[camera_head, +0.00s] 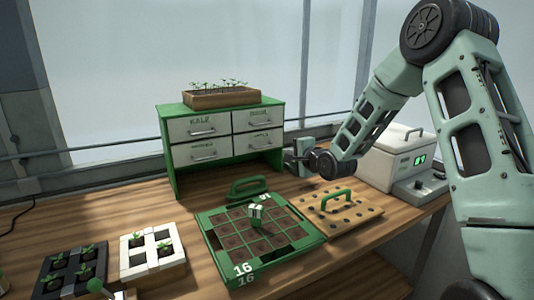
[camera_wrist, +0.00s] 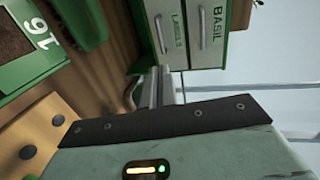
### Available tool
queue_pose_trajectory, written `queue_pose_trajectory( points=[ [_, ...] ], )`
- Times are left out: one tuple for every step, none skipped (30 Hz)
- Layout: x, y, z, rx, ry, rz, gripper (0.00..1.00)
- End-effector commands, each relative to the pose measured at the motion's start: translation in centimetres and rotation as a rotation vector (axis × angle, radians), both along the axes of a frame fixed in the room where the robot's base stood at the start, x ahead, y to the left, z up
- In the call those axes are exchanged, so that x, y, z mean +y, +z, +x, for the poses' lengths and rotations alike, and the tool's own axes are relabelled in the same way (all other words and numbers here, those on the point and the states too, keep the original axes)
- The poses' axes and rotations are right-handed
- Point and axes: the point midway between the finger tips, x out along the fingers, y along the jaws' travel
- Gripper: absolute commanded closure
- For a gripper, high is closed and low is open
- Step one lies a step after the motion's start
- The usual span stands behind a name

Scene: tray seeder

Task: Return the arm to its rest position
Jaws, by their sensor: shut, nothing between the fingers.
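My mint-green arm reaches in from the right of the head view, bent at its elbow. My gripper (camera_head: 290,163) is above the table, by the right front of the green drawer cabinet (camera_head: 172,160). In the wrist view my gripper (camera_wrist: 160,74) has its two grey fingers side by side, shut and empty. They point toward the cabinet's lower drawer marked LABELS (camera_wrist: 196,55); I cannot tell the exact distance. In the head view the wrist partly hides the fingers.
A green tray marked 16 (camera_head: 243,270) lies at the front middle, with a small white-green block (camera_head: 256,211) over it. A wooden board with a green handle (camera_head: 335,199) lies to its right. A white box (camera_head: 390,165) stands behind. Seedling trays (camera_head: 150,272) are at left.

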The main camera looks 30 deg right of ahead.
Motion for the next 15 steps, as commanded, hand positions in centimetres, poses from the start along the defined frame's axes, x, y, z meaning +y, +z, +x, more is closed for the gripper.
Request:
queue_pose_trajectory(
  points=[
    [0.0, 0.0, -0.1, 0.000, 0.000, 0.000, 1.00],
    [0.0, 0.0, -0.2, 0.000, 0.000, 0.000, 1.00],
    [0.0, 0.0, -0.2, 0.000, 0.000, 0.000, 1.00],
    [0.0, 0.1, -0.2, 0.000, 0.001, 0.000, 1.00],
    [0.1, 0.1, -0.2, 0.001, 0.001, -0.001, 1.00],
    [0.5, 0.1, -0.3, 0.007, 0.009, -0.010, 1.00],
    [1.0, 0.1, -0.3, 0.018, 0.019, -0.021, 1.00],
    [1.8, 0.1, -0.5, 0.030, 0.033, -0.041, 1.00],
    [3.2, 0.0, -0.8, 0.057, 0.059, -0.075, 1.00],
    [4.5, 0.0, -1.1, 0.081, 0.087, -0.112, 1.00],
    [6.0, -0.1, -1.6, 0.110, 0.121, -0.153, 1.00],
    [8.3, -0.3, -2.5, 0.154, 0.174, -0.220, 1.00],
    [10.2, -0.4, -3.4, 0.191, 0.221, -0.277, 1.00],
    [12.1, -0.6, -4.4, 0.228, 0.272, -0.337, 1.00],
    [14.5, -0.8, -6.1, 0.277, 0.346, -0.419, 1.00]
  ],
)
